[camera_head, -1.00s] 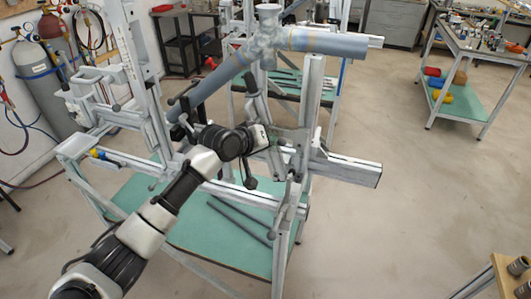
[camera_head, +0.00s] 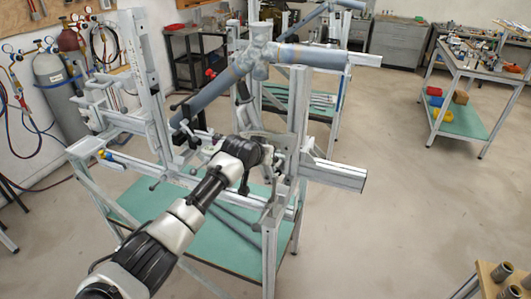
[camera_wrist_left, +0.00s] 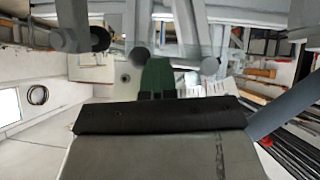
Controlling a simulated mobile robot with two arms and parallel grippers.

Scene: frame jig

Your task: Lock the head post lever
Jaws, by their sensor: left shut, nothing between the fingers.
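The frame jig's upright post (camera_head: 298,115) stands right of centre, with a horizontal rail (camera_head: 335,174) running right from it. Blue-grey tubes (camera_head: 318,57) meet at a lug (camera_head: 262,50) high on the jig. A dark lever-like handle (camera_head: 243,92) shows below the lug; I cannot tell whether it is the head post lever or whether it is locked. My left gripper (camera_head: 272,147) is beside the post's lower part, partly hidden by its own wrist. In the left wrist view, the gripper (camera_wrist_left: 157,96) is shut and empty, with grey jig parts beyond. My right gripper is out of view.
The jig's green lower shelf (camera_head: 145,205) holds dark bars. Gas cylinders (camera_head: 62,90) stand by the left wall. A workbench (camera_head: 480,75) with coloured bins stands at the right, and a wooden-topped table (camera_head: 490,275) at lower right. Floor right of the jig is clear.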

